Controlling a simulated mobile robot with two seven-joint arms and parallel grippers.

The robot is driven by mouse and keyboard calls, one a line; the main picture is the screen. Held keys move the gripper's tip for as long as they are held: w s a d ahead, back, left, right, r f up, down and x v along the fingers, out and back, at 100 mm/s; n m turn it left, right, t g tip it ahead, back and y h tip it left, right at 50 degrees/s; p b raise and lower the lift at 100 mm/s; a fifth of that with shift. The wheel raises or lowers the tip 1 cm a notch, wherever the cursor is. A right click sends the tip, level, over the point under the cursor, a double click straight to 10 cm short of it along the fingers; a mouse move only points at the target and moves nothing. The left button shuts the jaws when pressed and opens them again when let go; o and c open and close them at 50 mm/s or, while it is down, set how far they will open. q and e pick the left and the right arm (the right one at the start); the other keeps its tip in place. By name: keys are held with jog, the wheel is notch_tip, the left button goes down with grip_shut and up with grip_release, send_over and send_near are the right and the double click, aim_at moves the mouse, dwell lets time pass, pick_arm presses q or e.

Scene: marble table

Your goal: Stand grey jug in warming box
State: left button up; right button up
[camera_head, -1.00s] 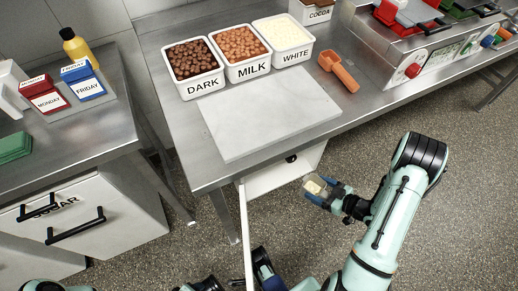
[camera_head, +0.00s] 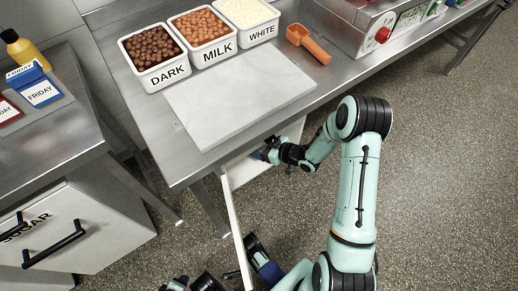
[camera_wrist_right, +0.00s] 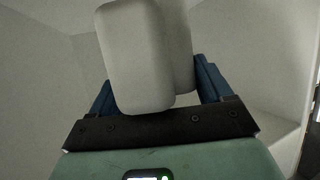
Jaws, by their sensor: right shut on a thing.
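The grey jug (camera_wrist_right: 138,60) shows in the right wrist view as a smooth, pale, rounded body between the two blue fingers. My right gripper (camera_head: 267,153) is shut on it, at the opening of a white box (camera_head: 233,218) under the table edge, which I take to be the warming box. Pale walls surround the jug in the right wrist view. In the head view the arm and table hide most of the jug, and its base is out of sight. My left gripper (camera_head: 262,264) is low at the bottom, beside the white panel; its fingers are unclear.
Tubs of dark (camera_head: 153,58), milk (camera_head: 204,36) and white (camera_head: 247,20) chocolate stand on the steel table behind a marble slab (camera_head: 240,92). An orange scoop (camera_head: 307,43) lies right. The sugar drawer unit (camera_head: 75,235) stands left. Floor at right is clear.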

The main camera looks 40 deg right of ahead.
aim_at(259, 150)
notch_tip(259, 150, down, 4)
jog(key=shift+s+d+r+b, duration=0.1)
jog(key=shift+r+b, duration=0.15)
jog(key=shift+b, duration=0.25)
pick_arm(q)
jog(key=shift+w+a+f, duration=0.25)
jog(key=shift+f, duration=0.2)
jog(key=shift+w+a+f, duration=0.2)
jog(key=shift+f, duration=0.2)
jog(key=shift+s, duration=0.1)
pick_arm(e)
jog(key=shift+f, duration=0.15)
jog(key=o, duration=1.1)
pick_arm(q)
jog(key=shift+s+f, duration=0.1)
jog(key=shift+f, duration=0.05)
pick_arm(e)
jog(key=shift+o, duration=0.2)
